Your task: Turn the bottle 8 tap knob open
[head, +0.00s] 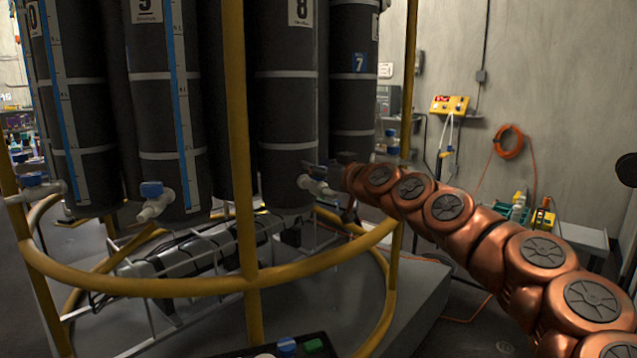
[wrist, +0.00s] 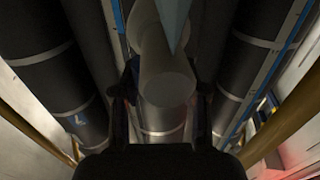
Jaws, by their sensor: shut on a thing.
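Bottle 8 (head: 287,110) is a tall black cylinder with pale bands and a white label "8", standing upright behind the yellow rail. Its pale tap (head: 318,186) sticks out low on the right side. My gripper (head: 330,170) is at this tap, reaching in from the right, and is shut on the tap knob. The knob is mostly hidden by the gripper, so its angle cannot be told. In the wrist view, the dark fingers of my gripper (wrist: 168,88) stand on both sides of a grey, rounded tap body (wrist: 165,85).
Bottle 7 (head: 352,90) stands behind on the right. Bottles to the left have blue tap knobs (head: 151,190). A yellow rail (head: 160,286) rings the rack, with an upright post (head: 240,150) left of bottle 8. An orange hose (head: 509,142) hangs on the wall.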

